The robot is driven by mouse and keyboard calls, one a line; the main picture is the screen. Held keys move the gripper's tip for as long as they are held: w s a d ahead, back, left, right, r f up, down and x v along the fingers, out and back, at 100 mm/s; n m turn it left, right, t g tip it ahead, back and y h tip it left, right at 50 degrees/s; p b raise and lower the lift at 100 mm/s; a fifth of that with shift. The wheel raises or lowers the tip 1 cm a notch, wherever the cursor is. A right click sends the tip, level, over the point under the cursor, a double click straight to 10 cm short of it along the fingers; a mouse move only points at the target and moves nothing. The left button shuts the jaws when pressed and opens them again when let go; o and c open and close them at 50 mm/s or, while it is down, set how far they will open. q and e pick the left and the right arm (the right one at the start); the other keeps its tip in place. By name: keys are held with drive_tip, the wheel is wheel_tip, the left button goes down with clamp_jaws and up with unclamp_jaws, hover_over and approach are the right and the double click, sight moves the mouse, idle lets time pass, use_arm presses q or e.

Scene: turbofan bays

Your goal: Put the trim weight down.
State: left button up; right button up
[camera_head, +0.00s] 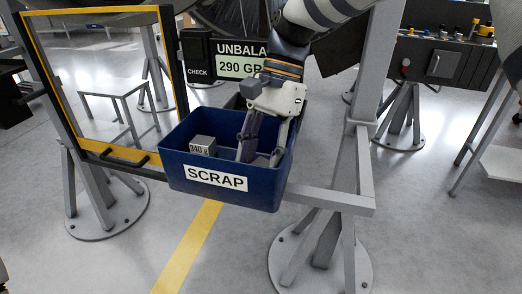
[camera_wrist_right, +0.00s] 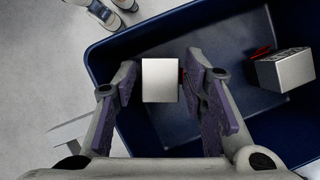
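My right gripper (camera_head: 262,155) reaches down into the blue bin marked SCRAP (camera_head: 178,172). In the wrist view its fingers (camera_wrist_right: 160,78) stand apart on both sides of a small silver block, the trim weight (camera_wrist_right: 160,82), with narrow gaps beside it; the gripper looks open. In the head view this weight (camera_head: 261,161) is mostly hidden between the fingers, low in the bin. A second block, marked 340 (camera_head: 203,145), lies at the bin's left; it also shows at the right of the wrist view (camera_wrist_right: 285,70). My left gripper is not in view.
A sign reading UNBALA and 290 GR (camera_head: 240,58) hangs behind the bin, next to a dark CHECK box (camera_head: 196,55). A yellow-edged frame (camera_head: 92,148) stands at left. A grey post (camera_head: 372,80) rises close at right of my arm.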

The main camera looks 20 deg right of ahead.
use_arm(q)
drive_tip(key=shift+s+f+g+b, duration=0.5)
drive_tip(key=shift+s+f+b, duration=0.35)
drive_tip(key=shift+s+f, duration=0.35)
use_arm(e)
drive_tip(key=v, duration=1.3)
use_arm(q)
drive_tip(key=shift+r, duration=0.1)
use_arm(e)
drive_tip(key=shift+s+a, duration=0.1)
